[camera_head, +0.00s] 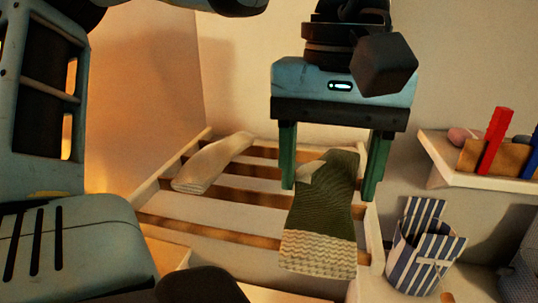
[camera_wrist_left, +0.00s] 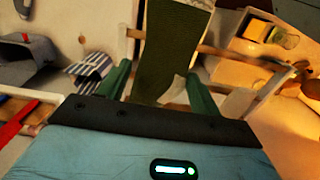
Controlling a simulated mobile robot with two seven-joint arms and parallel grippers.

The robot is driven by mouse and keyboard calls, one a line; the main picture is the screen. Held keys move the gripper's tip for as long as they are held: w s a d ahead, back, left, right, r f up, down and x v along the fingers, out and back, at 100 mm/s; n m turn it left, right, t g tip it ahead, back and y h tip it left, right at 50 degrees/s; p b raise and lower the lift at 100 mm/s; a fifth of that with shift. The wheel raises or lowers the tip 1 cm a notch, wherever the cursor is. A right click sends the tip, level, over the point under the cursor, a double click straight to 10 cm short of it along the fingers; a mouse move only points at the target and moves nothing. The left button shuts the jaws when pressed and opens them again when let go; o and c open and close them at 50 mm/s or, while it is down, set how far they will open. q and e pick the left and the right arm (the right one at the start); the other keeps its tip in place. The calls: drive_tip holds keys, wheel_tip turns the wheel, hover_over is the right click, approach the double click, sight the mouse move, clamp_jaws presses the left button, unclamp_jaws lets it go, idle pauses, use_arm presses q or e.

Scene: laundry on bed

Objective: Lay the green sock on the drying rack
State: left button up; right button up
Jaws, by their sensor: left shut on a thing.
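The green sock (camera_head: 322,205), dark green with a cream ribbed cuff and a pale patch near its top, is between the fingers of my left gripper (camera_head: 328,190). It hangs down over the right end of the wooden slatted drying rack (camera_head: 215,212). I cannot tell whether its lower part touches the slats. In the left wrist view the sock (camera_wrist_left: 172,50) stretches away between the green fingers of my left gripper (camera_wrist_left: 160,90). My left gripper is shut on it. My right gripper is not seen.
A cream sock (camera_head: 212,162) lies across the rack's left part. A blue-and-white striped bin (camera_head: 425,250) stands right of the rack. A wall shelf (camera_head: 480,178) above it holds a red object (camera_head: 494,140). The slats between the two socks are bare.

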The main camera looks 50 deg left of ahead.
use_arm(q)
drive_tip(key=w+a+f+p, duration=0.1)
drive_tip(key=w+a, duration=0.3)
drive_tip(key=a, duration=0.9)
drive_tip(key=shift+w+a+f+p, duration=0.2)
drive_tip(key=shift+w+a+p, duration=0.1)
drive_tip(key=shift+p, duration=0.5)
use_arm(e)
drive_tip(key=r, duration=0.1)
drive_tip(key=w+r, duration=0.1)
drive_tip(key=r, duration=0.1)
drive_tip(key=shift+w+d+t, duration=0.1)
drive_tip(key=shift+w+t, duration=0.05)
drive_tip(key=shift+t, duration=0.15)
use_arm(q)
drive_tip(key=shift+a, duration=0.3)
drive_tip(key=f, duration=0.2)
drive_tip(key=f+p, duration=0.1)
drive_tip(key=shift+w+a+f, duration=0.15)
drive_tip(key=shift+a+f, duration=0.15)
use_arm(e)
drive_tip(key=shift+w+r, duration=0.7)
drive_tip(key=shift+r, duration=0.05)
use_arm(q)
drive_tip(key=shift+f, duration=0.1)
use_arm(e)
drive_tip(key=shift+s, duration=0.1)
